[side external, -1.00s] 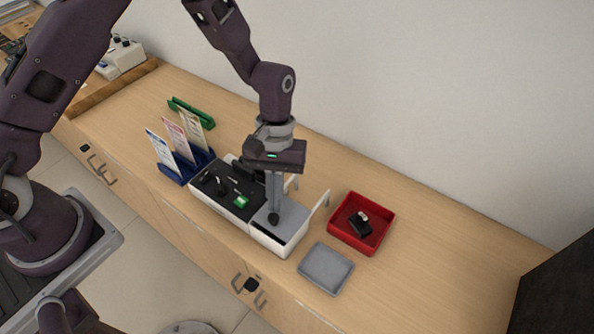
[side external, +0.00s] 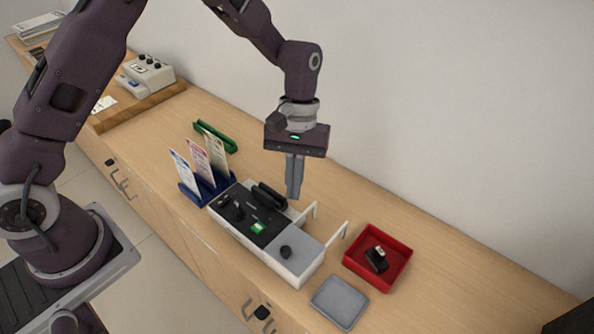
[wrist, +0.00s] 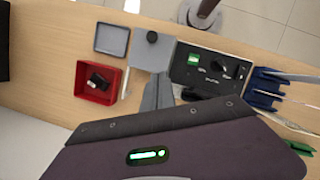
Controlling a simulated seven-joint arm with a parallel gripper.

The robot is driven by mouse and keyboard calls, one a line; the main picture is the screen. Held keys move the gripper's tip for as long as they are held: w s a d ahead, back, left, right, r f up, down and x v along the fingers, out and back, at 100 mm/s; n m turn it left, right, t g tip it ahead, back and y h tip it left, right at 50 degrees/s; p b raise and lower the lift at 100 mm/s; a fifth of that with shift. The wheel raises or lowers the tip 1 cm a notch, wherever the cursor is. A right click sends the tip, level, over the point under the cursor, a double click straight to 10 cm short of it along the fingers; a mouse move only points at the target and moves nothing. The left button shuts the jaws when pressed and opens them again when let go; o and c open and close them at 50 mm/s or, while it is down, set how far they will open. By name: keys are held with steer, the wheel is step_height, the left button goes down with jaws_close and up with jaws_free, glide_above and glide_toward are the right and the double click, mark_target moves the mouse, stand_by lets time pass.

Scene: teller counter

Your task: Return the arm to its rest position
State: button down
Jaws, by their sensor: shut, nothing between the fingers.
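My gripper (side external: 294,194) is shut and empty. It hangs pointing down, above the back edge of a white-sided box with a black top and a grey section (side external: 298,245). In the wrist view the closed fingers (wrist: 157,97) show beyond the dark gripper body, with the grey section of the box (wrist: 152,56) close to their tips. The arm is bent, with its wrist over the counter (side external: 440,270).
A red tray (side external: 349,262) holds a small black item (side external: 376,260). A grey tray (side external: 339,303) lies in front of it. A blue rack (side external: 212,187) with leaflets stands left, a green holder (side external: 216,137) behind. The wall (side external: 450,90) runs behind; the counter's right side is clear.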

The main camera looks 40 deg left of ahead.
steer(key=s+a+r+m+t, duration=0.1)
steer(key=s+a+r+t, duration=0.15)
steer(key=r, duration=0.55)
steer(key=s+a+r+m+t, duration=0.1)
steer(key=s+a+r, duration=0.2)
steer(key=r, duration=0.6)
steer(key=s+a+r+m+t, duration=0.1)
steer(key=s+a+r+t, duration=0.1)
steer(key=s, duration=0.5)
steer(key=s+a+r+m+t+y, duration=0.1)
steer(key=s+a+r+m+t, duration=0.1)
steer(key=s, duration=0.6)
steer(key=shift+s+a+r+t+y, duration=0.2)
steer(key=shift+a+t+y, duration=0.1)
steer(key=shift+a+t, duration=0.25)
